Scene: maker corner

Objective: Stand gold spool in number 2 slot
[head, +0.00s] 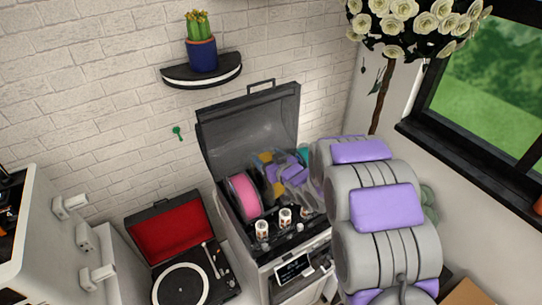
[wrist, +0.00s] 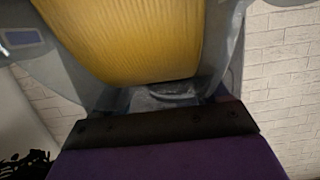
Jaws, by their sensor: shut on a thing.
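The gold spool (wrist: 130,40) fills the upper middle of the wrist view, its ribbed yellow winding close to the camera. My gripper (head: 288,172) is shut on it, inside or just above the open box (head: 225,205) in the head view. Only small yellow patches of the spool (head: 265,158) show there, as my gripper and arm cover the rest. A pink spool (head: 243,196) stands upright at the box's left end. Small white labelled pieces (head: 285,218) line the front; their numbers are too small to read. I cannot tell which slot the gold spool is over.
The box's dark lid (head: 245,125) stands open behind. A teal thing (head: 304,153) shows at the right, partly hidden by my arm. A record player with a red lid (head: 170,230) is at the left. A shelf (head: 205,75) with a cactus (head: 200,45) hangs above.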

